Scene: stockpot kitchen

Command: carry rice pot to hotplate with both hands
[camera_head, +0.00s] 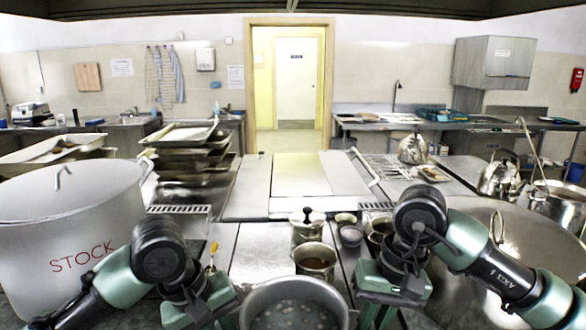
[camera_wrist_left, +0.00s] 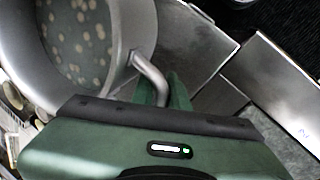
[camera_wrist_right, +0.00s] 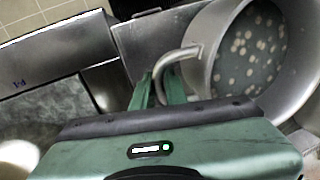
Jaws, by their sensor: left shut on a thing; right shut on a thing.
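The rice pot (camera_head: 293,284) is a grey metal open pot at the bottom centre of the head view, with pale round pieces in murky liquid. My left gripper (camera_wrist_left: 165,92) is shut on its left loop handle (camera_wrist_left: 150,76), seen in the left wrist view. My right gripper (camera_wrist_right: 160,90) is shut on the opposite handle (camera_wrist_right: 178,57) in the right wrist view. The pot looks about level; its underside is hidden, so I cannot tell whether it touches the counter. Which steel surface is the hotplate is not clear.
A large lidded STOCK pot (camera_head: 60,225) stands at left and a wide round steel vessel (camera_head: 510,240) at right. A small lidded pot (camera_head: 306,228) and an open pot (camera_head: 315,260) stand just beyond the rice pot. Flat steel tops (camera_head: 300,175) lie clear behind them.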

